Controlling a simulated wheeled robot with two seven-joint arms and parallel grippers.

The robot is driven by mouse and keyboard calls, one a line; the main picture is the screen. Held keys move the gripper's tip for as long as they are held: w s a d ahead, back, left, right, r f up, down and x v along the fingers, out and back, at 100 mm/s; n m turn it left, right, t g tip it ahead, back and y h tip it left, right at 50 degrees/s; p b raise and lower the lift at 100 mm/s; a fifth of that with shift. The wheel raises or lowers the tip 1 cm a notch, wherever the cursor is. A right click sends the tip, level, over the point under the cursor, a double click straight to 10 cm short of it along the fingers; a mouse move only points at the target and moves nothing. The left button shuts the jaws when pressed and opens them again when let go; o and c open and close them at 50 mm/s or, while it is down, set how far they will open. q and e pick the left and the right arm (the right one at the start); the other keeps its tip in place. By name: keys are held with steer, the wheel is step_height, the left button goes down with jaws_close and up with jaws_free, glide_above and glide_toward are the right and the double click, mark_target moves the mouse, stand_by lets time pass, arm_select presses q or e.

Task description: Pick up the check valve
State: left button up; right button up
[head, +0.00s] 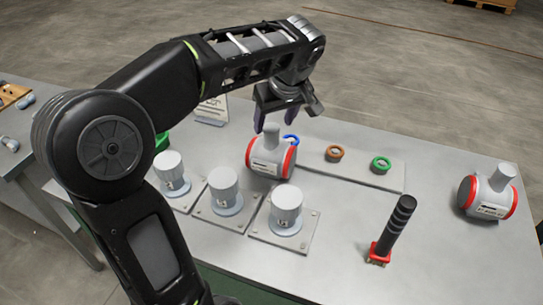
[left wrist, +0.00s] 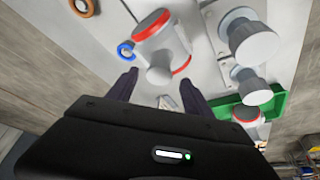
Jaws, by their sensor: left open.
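A grey check valve (head: 262,160) with red end rings, a label and an upright round stem stands on the table among the mounted fittings. A similar grey valve (head: 487,195) with red rings stands at the right of the table. My left gripper (head: 279,120) is open, pointing down just above the stem of the first valve. In the left wrist view that valve (left wrist: 157,38) lies ahead of the fingers, its stem end between the two fingers of my left gripper (left wrist: 159,85). I see no contact. My right gripper is not in view.
Several grey capped cylinders on square plates (head: 300,240) stand in front of the valve. Blue (head: 291,141), orange (head: 334,153) and green (head: 381,164) rings lie to its right. A black ribbed post with a red base (head: 394,230) stands nearer. The table (head: 440,250) is clear around it.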

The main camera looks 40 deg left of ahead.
mark_target(272, 128)
arm_select(q)
steer(key=p+x, duration=0.1)
steer(key=x, duration=0.4)
steer(key=shift+d, duration=0.1)
steer(key=shift+r, duration=0.1)
stand_by(0.3)
jaws_close()
stand_by(0.4)
